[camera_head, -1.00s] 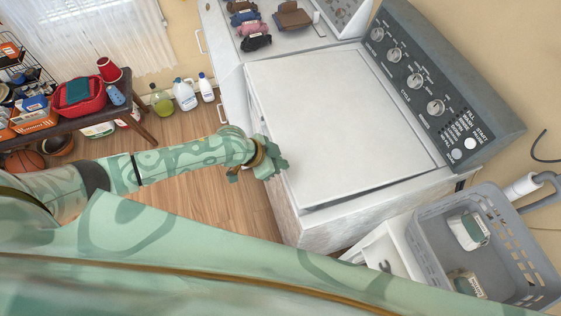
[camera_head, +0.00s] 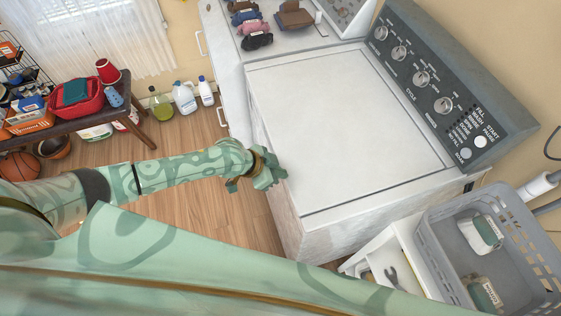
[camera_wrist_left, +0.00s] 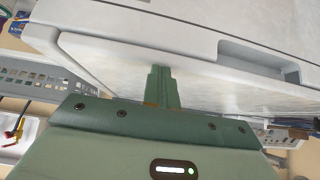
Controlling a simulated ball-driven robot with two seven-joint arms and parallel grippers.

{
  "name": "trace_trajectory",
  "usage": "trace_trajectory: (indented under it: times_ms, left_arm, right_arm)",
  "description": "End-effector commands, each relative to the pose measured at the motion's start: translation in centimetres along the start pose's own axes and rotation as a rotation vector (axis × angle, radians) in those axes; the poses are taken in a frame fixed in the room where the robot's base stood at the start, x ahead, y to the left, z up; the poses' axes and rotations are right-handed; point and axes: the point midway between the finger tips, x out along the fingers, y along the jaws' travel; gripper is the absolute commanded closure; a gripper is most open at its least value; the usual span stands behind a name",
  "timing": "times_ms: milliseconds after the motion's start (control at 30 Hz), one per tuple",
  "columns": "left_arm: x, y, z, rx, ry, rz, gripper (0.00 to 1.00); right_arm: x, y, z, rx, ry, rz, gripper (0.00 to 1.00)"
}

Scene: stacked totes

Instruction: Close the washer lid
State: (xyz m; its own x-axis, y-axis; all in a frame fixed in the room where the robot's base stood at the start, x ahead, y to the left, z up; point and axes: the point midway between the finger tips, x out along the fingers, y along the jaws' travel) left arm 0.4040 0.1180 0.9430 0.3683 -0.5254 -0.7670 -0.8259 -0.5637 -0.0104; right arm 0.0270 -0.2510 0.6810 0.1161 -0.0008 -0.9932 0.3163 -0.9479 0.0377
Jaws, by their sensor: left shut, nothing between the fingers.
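The washer (camera_head: 285,212) is white, with a dark control panel (camera_head: 440,90) of knobs along its back right side. Its lid (camera_head: 345,125) lies flat and flush with the top in the head view, with a thin dark seam along the near edge. My left gripper (camera_head: 272,172) is at the washer's left front edge, beside the lid's edge. In the left wrist view the shut fingers (camera_wrist_left: 162,88) point at the washer's edge, and the picture does not settle whether they touch it. My right gripper is not in view.
A grey basket (camera_head: 430,245) with several packs stands at the lower right beside a white shelf (camera_head: 385,255). Folded clothes lie on the neighbouring machine (camera_head: 310,40). Bottles (camera_head: 184,97) stand on the floor, and a cluttered table (camera_head: 65,120) is at left. Floor between is clear.

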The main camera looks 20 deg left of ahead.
Motion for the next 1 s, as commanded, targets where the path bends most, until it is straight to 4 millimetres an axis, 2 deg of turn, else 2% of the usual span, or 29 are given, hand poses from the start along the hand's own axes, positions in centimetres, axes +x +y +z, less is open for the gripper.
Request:
trace_trajectory:
  times_ms: [33, 133, 267, 433, 467, 500, 733, 900, 1000]
  left_arm:
    - [0.6, 0.8, 1.9, 0.005, -0.038, 0.013, 1.0]
    - [0.3, 0.9, 1.5, 0.005, -0.036, 0.012, 1.0]
    - [-1.1, 0.9, 0.3, 0.005, -0.029, 0.007, 1.0]
    - [-4.0, 1.0, -2.7, -0.001, -0.005, -0.005, 1.0]
    - [-4.5, 0.9, -2.8, 0.0, -0.003, -0.008, 1.0]
    - [-5.5, 0.8, -2.2, 0.002, -0.003, -0.008, 1.0]
    - [-10.8, 0.8, -1.7, 0.001, 0.0, -0.009, 1.0]
    - [-12.9, 0.7, -1.6, -0.001, 0.002, -0.01, 1.0]
    - [-13.3, 0.8, -1.6, -0.001, 0.004, -0.009, 1.0]
  right_arm:
    - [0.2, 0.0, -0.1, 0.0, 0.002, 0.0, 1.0]
    - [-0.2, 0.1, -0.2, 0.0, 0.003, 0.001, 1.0]
    - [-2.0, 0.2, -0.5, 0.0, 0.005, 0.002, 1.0]
    - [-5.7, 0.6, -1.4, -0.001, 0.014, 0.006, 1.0]
    - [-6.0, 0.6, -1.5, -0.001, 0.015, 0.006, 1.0]
    - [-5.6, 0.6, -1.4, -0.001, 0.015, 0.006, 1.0]
    - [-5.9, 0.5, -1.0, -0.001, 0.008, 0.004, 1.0]
    - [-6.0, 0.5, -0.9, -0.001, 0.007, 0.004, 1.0]
    - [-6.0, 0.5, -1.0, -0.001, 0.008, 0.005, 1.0]
